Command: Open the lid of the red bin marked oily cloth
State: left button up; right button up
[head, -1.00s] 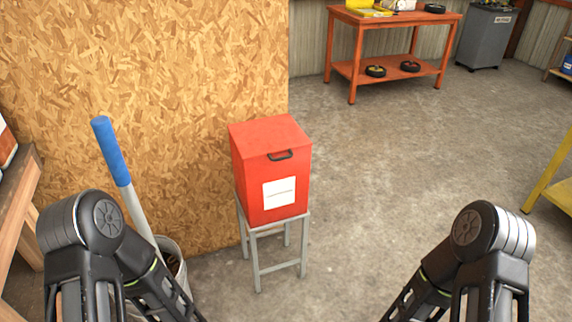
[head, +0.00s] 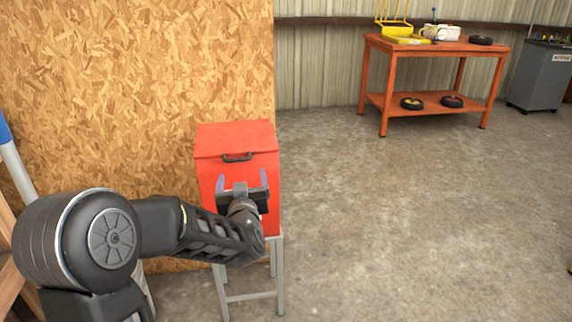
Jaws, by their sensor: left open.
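The red bin (head: 206,178) stands on a grey metal stand (head: 252,296) against the chipboard wall. Its lid (head: 235,137) is closed, with a dark handle (head: 238,157) at the lid's front edge. My left gripper (head: 242,181) is in front of the bin's front face, a little below the handle in the picture. Its two fingers are spread apart and empty, pointing towards the bin. It hides the bin's white label. I cannot tell how far the fingertips are from the bin. My right gripper is out of view.
A chipboard wall (head: 120,90) rises behind and left of the bin. A blue-ended pole (head: 14,165) stands at the left edge. An orange workbench (head: 440,60) and a grey cabinet (head: 541,78) stand at the back right. The concrete floor right of the bin is clear.

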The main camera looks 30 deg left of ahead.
aim_at(238, 161)
pick_arm(q)
jog(key=shift+s+a+r+y, duration=0.1)
jog(key=shift+a+r+y, duration=0.15)
jog(key=shift+r+y, duration=0.35)
jog(key=shift+b+x, duration=0.5)
jog(key=shift+x, duration=3.45)
jog(key=shift+c, duration=0.5)
jog(key=c, duration=1.8)
